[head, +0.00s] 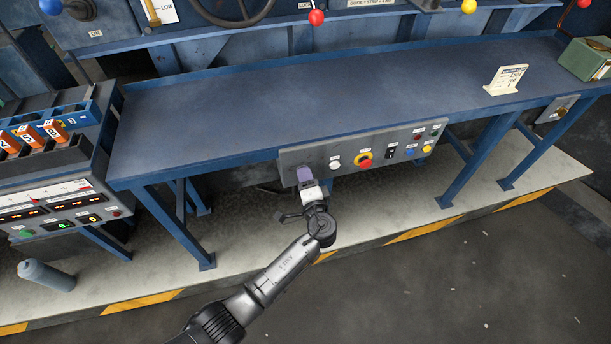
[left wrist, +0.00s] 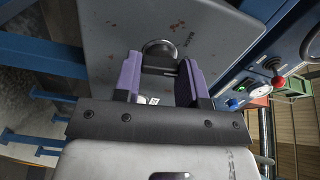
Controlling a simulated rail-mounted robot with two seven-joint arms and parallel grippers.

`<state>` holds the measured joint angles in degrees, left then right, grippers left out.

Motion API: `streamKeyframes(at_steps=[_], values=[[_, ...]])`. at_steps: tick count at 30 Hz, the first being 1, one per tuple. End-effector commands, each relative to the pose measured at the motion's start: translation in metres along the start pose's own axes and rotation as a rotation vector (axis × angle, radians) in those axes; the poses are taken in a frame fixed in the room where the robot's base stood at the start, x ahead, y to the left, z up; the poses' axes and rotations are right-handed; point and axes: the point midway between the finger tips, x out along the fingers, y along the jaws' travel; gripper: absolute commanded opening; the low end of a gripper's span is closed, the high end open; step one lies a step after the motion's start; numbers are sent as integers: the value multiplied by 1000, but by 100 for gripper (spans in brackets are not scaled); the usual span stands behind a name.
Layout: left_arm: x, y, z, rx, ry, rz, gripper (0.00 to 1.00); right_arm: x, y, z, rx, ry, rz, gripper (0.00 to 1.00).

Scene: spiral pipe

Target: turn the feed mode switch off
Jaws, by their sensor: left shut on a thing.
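The grey control panel (head: 375,150) hangs under the front edge of the blue workbench. My left gripper (head: 304,175), with purple fingers, is up against its left end and covers what is there. In the left wrist view my gripper (left wrist: 160,82) is shut on a dark knob with a round metal base (left wrist: 160,48), which I take for the feed mode switch. The knob is mostly hidden between the fingers, so its setting cannot be read. My right gripper is not in view.
Right of my gripper the panel carries a white button (head: 336,165), a red and yellow emergency stop (head: 363,160), a black switch (head: 390,152) and small coloured buttons. The workbench (head: 230,110) is mostly bare.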

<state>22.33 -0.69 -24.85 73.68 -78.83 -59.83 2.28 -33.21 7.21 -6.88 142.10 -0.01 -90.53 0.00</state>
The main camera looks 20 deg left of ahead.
Motion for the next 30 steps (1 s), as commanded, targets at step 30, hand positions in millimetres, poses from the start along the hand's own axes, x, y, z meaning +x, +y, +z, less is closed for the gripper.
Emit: streamKeyframes(at_steps=[30], values=[[0, -1, 0, 127, 0, -1, 53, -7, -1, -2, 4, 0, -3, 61]])
